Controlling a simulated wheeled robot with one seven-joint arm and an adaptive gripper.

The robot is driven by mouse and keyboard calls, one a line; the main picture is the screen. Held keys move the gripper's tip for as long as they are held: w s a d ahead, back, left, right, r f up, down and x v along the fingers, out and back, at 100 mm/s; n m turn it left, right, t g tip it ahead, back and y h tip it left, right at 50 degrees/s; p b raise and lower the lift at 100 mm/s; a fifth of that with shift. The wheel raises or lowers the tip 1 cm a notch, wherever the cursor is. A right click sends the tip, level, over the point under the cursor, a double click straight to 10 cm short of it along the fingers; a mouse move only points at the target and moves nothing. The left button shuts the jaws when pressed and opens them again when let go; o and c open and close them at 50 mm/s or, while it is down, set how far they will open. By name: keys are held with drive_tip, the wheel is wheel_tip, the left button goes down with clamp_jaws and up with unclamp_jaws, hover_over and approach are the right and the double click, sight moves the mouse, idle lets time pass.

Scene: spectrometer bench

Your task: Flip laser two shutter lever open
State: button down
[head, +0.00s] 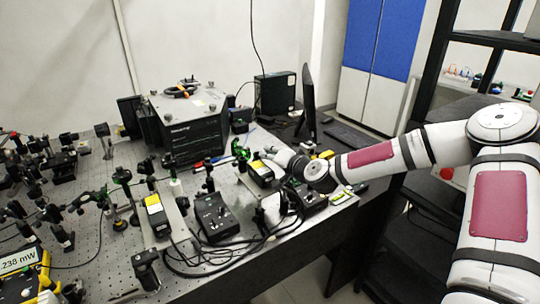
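Two small laser-like units with yellow labels stand on the optical bench (100,268). One unit (261,171) is at the middle right, and the other (157,218) is farther left and nearer the front. I cannot read which one is laser two. No shutter lever can be made out at this size. My arm reaches in from the right, low over the bench. My gripper (268,158) is beside the middle-right unit, close to its top and far side. Its fingertips are too small and cluttered to tell whether they are open, or whether they touch the unit.
A large dark instrument (187,125) stands behind. Green-mounted optics crowd the left. A monitor (308,100) and keyboard (349,136) are at the back right. A meter (22,262) is front left.

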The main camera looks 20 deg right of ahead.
drive_tip(key=shift+d+f+m+y, duration=0.3)
drive_tip(key=shift+f+m+y, duration=0.1)
drive_tip(key=shift+m, duration=0.5)
drive_tip(key=c, duration=1.8)
unclamp_jaws()
drive_tip(key=v, duration=1.2)
drive_tip(key=shift+r, duration=0.1)
